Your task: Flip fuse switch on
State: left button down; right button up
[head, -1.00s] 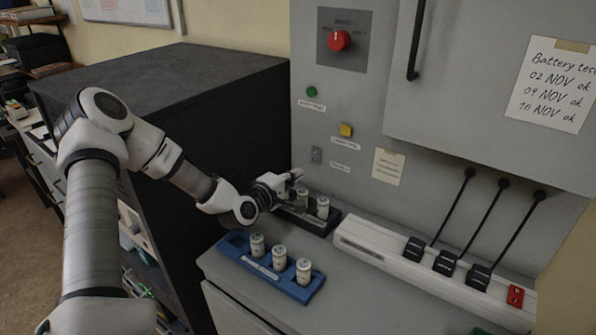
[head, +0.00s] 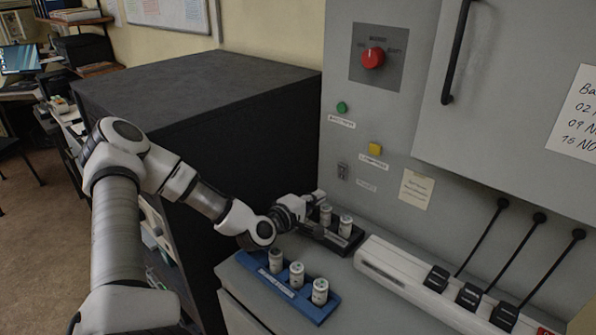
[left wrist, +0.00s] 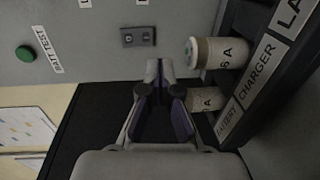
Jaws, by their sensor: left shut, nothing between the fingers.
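A small grey switch plate (head: 343,171) is on the grey cabinet front, below the green button and left of a small label. It also shows in the left wrist view (left wrist: 138,37), upper middle, beyond my fingertips. I cannot tell whether it is on or off. My left gripper (head: 318,196) is just below the plate, beside the black charger rack. In the left wrist view its fingertips (left wrist: 159,68) are together with nothing between them, apart from the switch. My right gripper is not in view.
A black charger rack (head: 330,238) with white batteries stands close beside my left gripper. A blue rack (head: 302,302) with batteries is in front. A red knob (head: 373,58), green button (head: 342,107) and yellow button (head: 376,149) are on the panel. A white power strip (head: 409,282) lies at right.

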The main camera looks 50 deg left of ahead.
pick_arm(q)
jog(key=s+p, duration=0.1)
jog(key=p, duration=0.1)
jog(key=s+p, duration=0.1)
jog(key=s, duration=0.1)
jog(key=shift+f+p, duration=0.3)
jog(key=shift+p, duration=0.05)
jog(key=shift+s+d+p, duration=0.25)
jog(key=shift+s+p, duration=0.2)
jog(key=shift+s, duration=0.75)
jog(key=shift+s+d+f, duration=0.1)
jog(key=shift+s, duration=0.1)
jog(key=shift+f, duration=0.1)
jog(key=shift+w+f, duration=0.15)
jog(key=shift+w, duration=0.2)
jog(key=shift+s, duration=0.2)
